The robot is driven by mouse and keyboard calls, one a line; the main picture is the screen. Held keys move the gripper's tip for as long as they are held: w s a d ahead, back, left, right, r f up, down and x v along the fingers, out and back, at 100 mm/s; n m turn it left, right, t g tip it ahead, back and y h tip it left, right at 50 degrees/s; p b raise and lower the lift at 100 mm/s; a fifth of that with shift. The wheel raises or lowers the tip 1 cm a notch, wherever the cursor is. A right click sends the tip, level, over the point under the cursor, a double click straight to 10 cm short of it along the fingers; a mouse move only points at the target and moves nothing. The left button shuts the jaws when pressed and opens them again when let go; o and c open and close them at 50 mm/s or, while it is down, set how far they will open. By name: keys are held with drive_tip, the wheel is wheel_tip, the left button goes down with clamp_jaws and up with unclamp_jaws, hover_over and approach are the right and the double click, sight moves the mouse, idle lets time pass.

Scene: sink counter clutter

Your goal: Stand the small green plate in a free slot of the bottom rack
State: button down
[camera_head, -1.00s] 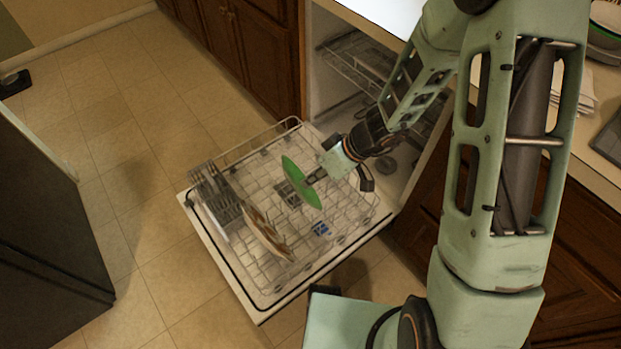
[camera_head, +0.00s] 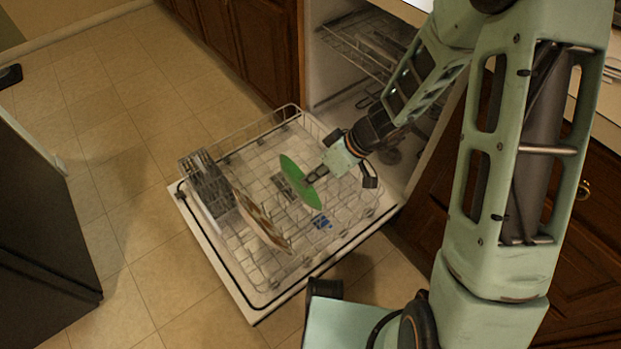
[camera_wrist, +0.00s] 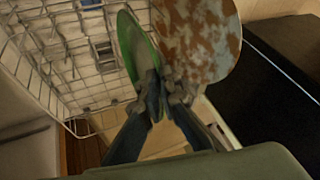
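The small green plate (camera_head: 301,183) is held on edge, tilted, over the bottom rack (camera_head: 341,219) of the open dishwasher. My gripper (camera_head: 316,174) is shut on its edge from the right. The plate also shows in the wrist view (camera_wrist: 136,48), with the fingers (camera_wrist: 160,92) at its lower edge. A brown-and-white patterned plate (camera_head: 262,219) stands in the rack to the left of the green plate. In the wrist view this patterned plate (camera_wrist: 200,36) is just beyond and right of it. I cannot tell whether the green plate touches the rack tines.
A grey cutlery basket (camera_head: 207,183) stands at the rack's left side. The upper rack (camera_head: 362,46) is inside the dishwasher. A dark appliance (camera_head: 40,220) stands at left. Rack room shows right of the green plate.

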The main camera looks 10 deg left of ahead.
sight(310, 192)
drive_tip(key=shift+f+b, duration=3.05)
drive_tip(key=shift+f, duration=1.25)
drive_tip(key=shift+f, duration=0.35)
drive_tip(key=c, duration=2.1)
unclamp_jaws()
drive_tip(key=shift+d, duration=0.1)
drive_tip(key=v, duration=1.2)
